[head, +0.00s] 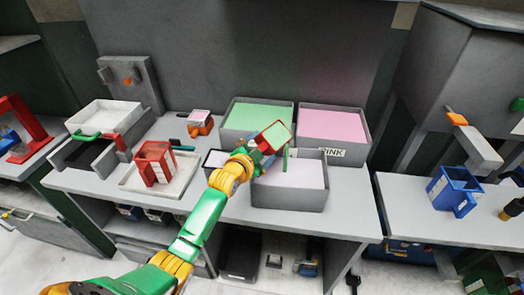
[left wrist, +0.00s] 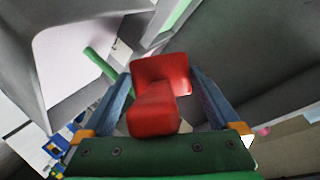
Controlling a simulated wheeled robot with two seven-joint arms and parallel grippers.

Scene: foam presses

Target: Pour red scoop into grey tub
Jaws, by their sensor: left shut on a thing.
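My left gripper (head: 257,150) is shut on the handle of the red scoop (head: 264,141). The scoop is tilted in the head view, and its open top shows a pale green fill. The red handle and back of the scoop (left wrist: 158,90) sit between my fingers in the left wrist view. The grey tub (head: 290,195) stands at the front of the bench, with a pale whitish inside. The scoop is by the tub's back left corner; its exact height is unclear. The tub also shows at upper left in the left wrist view (left wrist: 50,30). My right gripper is not in view.
Behind are a bin with green fill (head: 255,114) and a bin with pink fill (head: 333,124) labelled PINK. A thin green stick (left wrist: 98,62) shows at the tub. A red frame (head: 155,163) stands on a tray to the left. A blue holder (head: 453,188) is on the right bench.

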